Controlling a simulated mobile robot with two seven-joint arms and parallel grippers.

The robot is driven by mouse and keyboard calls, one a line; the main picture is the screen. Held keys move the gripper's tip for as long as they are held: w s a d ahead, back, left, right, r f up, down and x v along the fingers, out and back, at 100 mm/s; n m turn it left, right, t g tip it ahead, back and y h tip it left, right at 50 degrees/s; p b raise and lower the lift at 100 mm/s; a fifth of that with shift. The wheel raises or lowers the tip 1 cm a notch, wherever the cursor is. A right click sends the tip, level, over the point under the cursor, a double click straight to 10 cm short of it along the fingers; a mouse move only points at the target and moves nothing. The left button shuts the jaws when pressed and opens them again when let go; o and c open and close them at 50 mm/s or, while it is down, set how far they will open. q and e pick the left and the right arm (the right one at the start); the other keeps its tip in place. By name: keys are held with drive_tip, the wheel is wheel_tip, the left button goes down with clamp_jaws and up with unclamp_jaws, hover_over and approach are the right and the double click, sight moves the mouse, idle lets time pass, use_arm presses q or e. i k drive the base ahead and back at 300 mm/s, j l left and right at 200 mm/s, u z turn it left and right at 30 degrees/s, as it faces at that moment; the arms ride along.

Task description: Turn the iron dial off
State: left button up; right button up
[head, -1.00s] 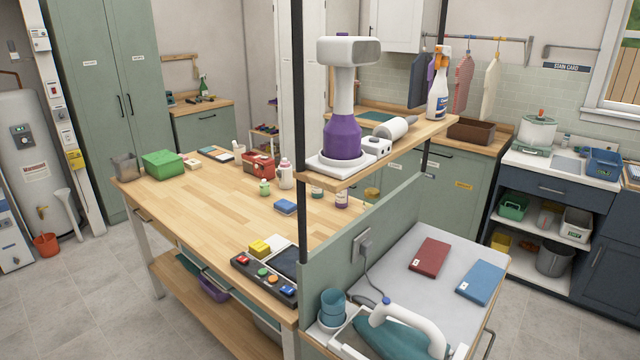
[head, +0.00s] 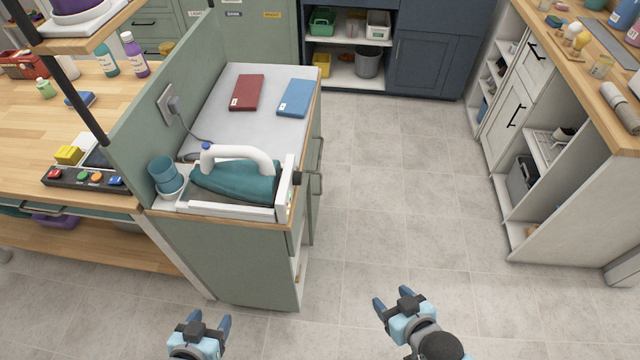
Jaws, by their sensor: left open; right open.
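The iron (head: 236,180) has a teal body and a white handle. It lies in a white-framed rest at the near end of the ironing cabinet's top. A small dark round knob (head: 297,178) shows at the right end of the rest and looks like the dial; its setting is too small to read. A grey cord runs from the iron to a wall plug (head: 174,103). My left gripper (head: 208,322) is open and empty, low in front of the cabinet. My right gripper (head: 393,301) is open and empty over the floor, right of the cabinet and apart from it.
Teal cups (head: 163,175) stand left of the iron. A red book (head: 246,92) and a blue book (head: 294,98) lie behind it on the grey top (head: 232,128). Tiled floor (head: 385,190) is clear to the right, up to a white shelf unit (head: 560,190).

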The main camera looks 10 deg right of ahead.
sight(297, 178)
drive_tip(key=l+u, duration=0.15)
drive_tip(key=u, duration=0.25)
drive_tip(key=k+l+u, duration=0.1)
drive_tip(key=u, duration=0.3)
drive_tip(key=k+u, duration=0.15)
drive_tip(key=u, duration=0.2)
